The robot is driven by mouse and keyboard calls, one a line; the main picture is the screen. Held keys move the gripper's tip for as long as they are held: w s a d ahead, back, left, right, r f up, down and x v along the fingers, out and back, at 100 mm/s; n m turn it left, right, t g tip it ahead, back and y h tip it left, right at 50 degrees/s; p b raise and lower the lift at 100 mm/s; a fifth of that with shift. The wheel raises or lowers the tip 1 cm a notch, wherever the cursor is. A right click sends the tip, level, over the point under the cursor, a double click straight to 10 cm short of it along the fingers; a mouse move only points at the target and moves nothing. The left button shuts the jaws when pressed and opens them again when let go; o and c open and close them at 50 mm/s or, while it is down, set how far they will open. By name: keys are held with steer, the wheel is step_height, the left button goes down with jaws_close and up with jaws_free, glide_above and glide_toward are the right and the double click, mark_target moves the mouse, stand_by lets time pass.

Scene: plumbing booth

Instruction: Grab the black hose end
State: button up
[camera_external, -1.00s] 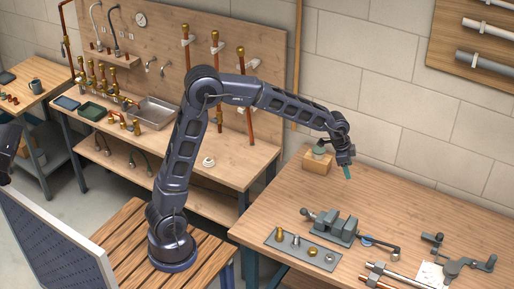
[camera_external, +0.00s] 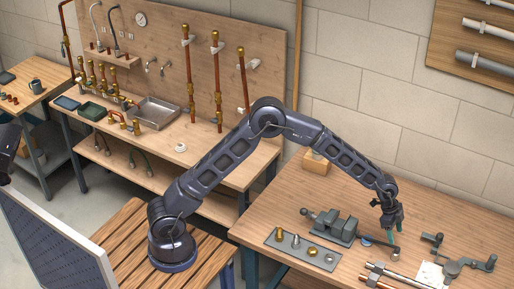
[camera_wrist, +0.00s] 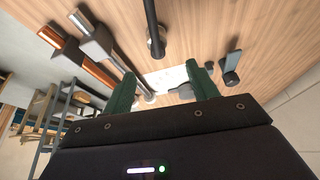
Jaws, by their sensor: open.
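A short black hose-like piece (camera_wrist: 151,22) comes down from the top edge in the wrist view, ending in a round dark end (camera_wrist: 156,47) over the wood. It seems to be the dark piece with a round end (camera_external: 394,254) beside the vise in the external view, partly covered by my fingers. My gripper (camera_external: 392,238) points down above the right workbench, close to this end. In the wrist view its two green fingers (camera_wrist: 164,70) are apart with nothing gripped. The hose end lies just beyond the fingertips; whether they touch it I cannot tell.
A grey vise (camera_external: 336,228) and a plate of fittings (camera_external: 300,250) lie left of my gripper. Copper and grey pipes in clamps (camera_external: 384,274) lie in front. White paper (camera_external: 431,274) and a grey tool (camera_external: 466,265) lie to the right. The bench behind is mostly clear.

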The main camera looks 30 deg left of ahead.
mark_target(396, 251)
steer(key=x, duration=0.4)
steer(key=shift+f, duration=0.25)
steer(key=shift+a+x, duration=0.15)
steer(key=shift+x, duration=1.2)
steer(key=shift+a+x, duration=0.2)
steer(key=shift+x, duration=1.15)
steer(key=shift+s+f, duration=0.1)
steer(key=c, duration=1.1)
